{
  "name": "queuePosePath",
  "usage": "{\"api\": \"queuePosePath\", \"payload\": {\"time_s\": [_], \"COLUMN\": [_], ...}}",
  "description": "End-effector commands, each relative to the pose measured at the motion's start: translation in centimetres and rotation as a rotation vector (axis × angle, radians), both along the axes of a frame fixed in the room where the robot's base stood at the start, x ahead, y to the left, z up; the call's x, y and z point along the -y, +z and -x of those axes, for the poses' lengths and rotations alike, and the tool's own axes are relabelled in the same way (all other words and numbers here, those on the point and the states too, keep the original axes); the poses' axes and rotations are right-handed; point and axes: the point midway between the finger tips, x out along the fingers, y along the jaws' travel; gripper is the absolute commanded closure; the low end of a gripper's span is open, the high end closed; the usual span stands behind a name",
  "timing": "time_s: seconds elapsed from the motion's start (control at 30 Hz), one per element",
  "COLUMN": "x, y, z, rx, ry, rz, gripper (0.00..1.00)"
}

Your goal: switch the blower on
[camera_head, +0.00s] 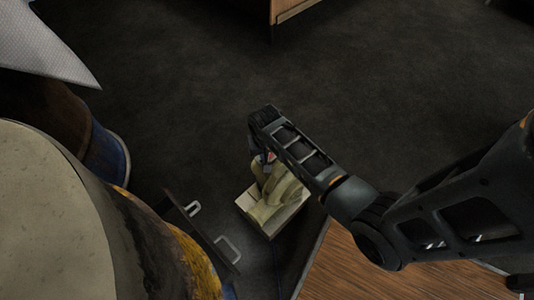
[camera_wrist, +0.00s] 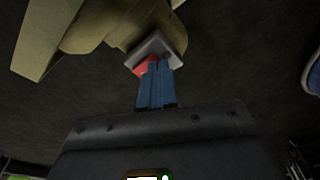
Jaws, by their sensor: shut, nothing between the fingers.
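The olive-green blower (camera_head: 277,193) sits on a pale square base low in the middle of the head view. In the wrist view the blower body (camera_wrist: 95,25) fills the upper left. A grey switch box (camera_wrist: 158,47) with a red switch (camera_wrist: 145,66) shows on its near side. My gripper (camera_wrist: 157,64) has its blue fingers shut together and empty, with the tips at the red switch. They overlap part of it, and I cannot tell whether they touch. In the head view my gripper (camera_head: 267,157) is mostly hidden by my arm, beside the blower's upper side.
The rusty barrel oven (camera_head: 75,215) stands at the left. A dark panel with two metal handles (camera_head: 228,248) lies between it and the blower. A wooden top (camera_head: 370,275) is at the lower right.

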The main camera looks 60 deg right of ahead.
Motion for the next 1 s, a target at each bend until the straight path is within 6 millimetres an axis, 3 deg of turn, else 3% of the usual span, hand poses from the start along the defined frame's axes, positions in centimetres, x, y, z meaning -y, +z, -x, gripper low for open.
{"api": "queuePosePath", "payload": {"time_s": [0.27,1.0], "x": [0.0,0.0], "y": [0.2,5.1], "z": [0.0,0.0], "rx": [0.000,0.000], "ry": [0.000,0.000], "rz": [0.000,0.000], "gripper": [1.00,1.00]}}
